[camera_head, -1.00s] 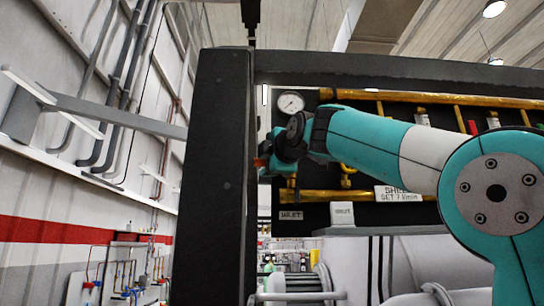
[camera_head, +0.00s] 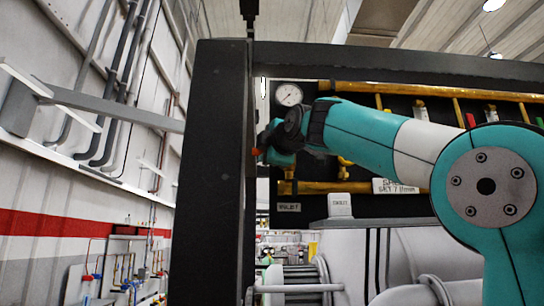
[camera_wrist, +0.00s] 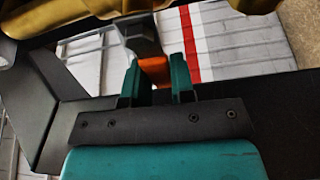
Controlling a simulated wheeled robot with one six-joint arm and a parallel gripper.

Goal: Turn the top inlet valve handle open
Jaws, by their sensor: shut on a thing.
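The orange valve handle (camera_wrist: 155,70) shows in the wrist view between the two teal fingers of my gripper (camera_wrist: 155,64). The fingers are shut on it, one on each side. A dark grey piece adjoins the handle at its far end. In the head view my gripper (camera_head: 262,152) is beside the dark frame post, left of the pipe panel. Only a small orange bit of the handle (camera_head: 256,151) shows there. The valve body is mostly hidden behind my wrist, so I cannot tell the handle's angle from the head view.
A dark frame post (camera_head: 213,180) and top beam (camera_head: 400,63) stand close around my arm. Yellow pipes (camera_head: 440,92) and a round gauge (camera_head: 288,95) are on the black panel. An "INLET" label (camera_head: 289,207) sits below. A white wall is at left.

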